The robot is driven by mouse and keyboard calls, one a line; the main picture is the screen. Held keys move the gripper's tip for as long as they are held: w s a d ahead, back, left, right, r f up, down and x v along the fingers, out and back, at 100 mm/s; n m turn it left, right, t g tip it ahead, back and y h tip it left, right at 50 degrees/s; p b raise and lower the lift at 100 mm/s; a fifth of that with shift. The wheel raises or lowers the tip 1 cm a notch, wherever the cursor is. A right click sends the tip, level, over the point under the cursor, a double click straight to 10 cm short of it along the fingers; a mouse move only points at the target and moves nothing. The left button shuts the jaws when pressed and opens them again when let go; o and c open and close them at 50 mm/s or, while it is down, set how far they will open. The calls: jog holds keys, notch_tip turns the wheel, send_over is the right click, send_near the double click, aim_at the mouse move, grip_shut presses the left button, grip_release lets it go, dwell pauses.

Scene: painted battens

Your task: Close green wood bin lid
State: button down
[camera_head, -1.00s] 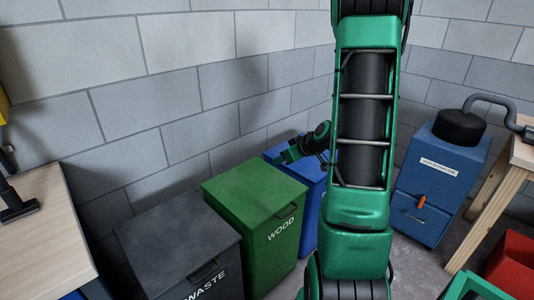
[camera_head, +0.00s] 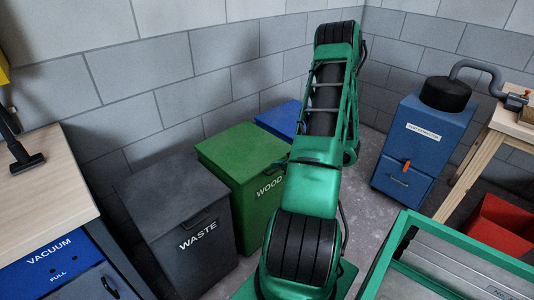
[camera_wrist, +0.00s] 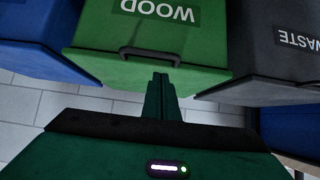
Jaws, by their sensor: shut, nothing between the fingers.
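The green wood bin (camera_head: 255,187) stands by the wall with its WOOD label facing out. Its lid (camera_head: 238,148) lies flat on top, and I see no gap under it. My arm covers part of the bin's right side. In the wrist view the bin is upside down, with the label (camera_wrist: 155,12) at the top and a dark handle (camera_wrist: 150,55) below it. My gripper (camera_wrist: 160,80) is shut and empty, pointing toward the bin near the handle. I cannot tell whether it touches the bin. The head view hides my gripper.
A dark WASTE bin (camera_head: 180,212) stands left of the wood bin, and a blue bin (camera_head: 279,118) stands behind it to the right. A workbench (camera_head: 45,190) is at the left. A blue dust unit (camera_head: 410,150) stands at the right, with floor between.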

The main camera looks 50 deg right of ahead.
aim_at(274, 172)
notch_tip(274, 172, down, 7)
jog(key=shift+s, duration=0.25)
dwell(0.4)
jog(key=shift+r, duration=0.25)
jog(key=r, duration=0.3)
jog(key=shift+s+r, duration=0.1)
jog(key=shift+s, duration=0.2)
jog(key=s+a+f, duration=0.1)
jog(key=s+f, duration=0.3)
jog(key=s, duration=0.4)
jog(key=shift+s+f, duration=0.35)
jog(key=shift+a, duration=0.1)
